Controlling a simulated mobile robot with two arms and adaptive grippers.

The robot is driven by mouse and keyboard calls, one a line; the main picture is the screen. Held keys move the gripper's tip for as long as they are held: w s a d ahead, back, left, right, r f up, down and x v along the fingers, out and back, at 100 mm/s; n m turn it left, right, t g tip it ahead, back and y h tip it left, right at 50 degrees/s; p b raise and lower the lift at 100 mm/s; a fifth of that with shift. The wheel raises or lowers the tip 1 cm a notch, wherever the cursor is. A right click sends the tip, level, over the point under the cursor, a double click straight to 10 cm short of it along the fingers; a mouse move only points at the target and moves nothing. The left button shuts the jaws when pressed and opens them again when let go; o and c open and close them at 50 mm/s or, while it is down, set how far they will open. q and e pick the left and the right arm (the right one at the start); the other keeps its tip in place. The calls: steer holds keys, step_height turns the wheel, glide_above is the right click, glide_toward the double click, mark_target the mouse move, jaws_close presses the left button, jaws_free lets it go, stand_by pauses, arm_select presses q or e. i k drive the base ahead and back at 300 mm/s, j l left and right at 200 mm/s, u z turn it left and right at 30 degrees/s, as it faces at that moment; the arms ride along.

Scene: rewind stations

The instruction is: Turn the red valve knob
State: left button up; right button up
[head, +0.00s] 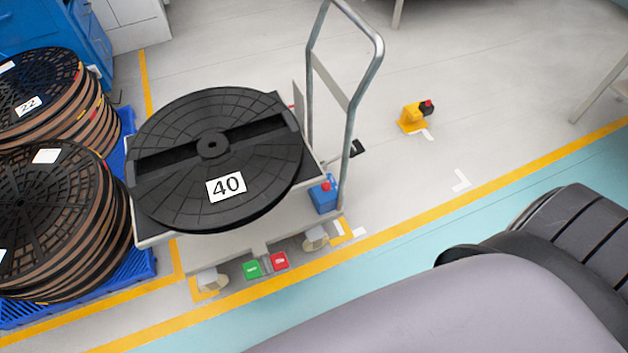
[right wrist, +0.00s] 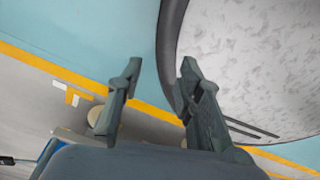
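Two small things with red tops show in the head view. One is a blue box with a red knob (head: 325,185) at the right front corner of the trolley. The other is a yellow floor fitting (head: 410,118) with a black part and a red end (head: 428,104), standing on the grey floor to the right of the trolley. I cannot tell which is the valve. My left gripper is in no view.
A trolley (head: 150,238) with a tall metal handle (head: 351,120) carries a black reel marked 40 (head: 260,130). Green (head: 252,269) and red (head: 280,261) blocks sit at its front. Stacked reels (head: 60,220) stand left on blue pallets. Floor right of the handle is mostly clear.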

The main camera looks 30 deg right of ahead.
mark_target(326, 186)
steer(key=l+u, duration=0.25)
steer(key=u, duration=0.2)
steer(key=l+u, duration=0.25)
steer(key=u, duration=0.2)
steer(key=l+u, duration=0.25)
steer(key=u, duration=0.2)
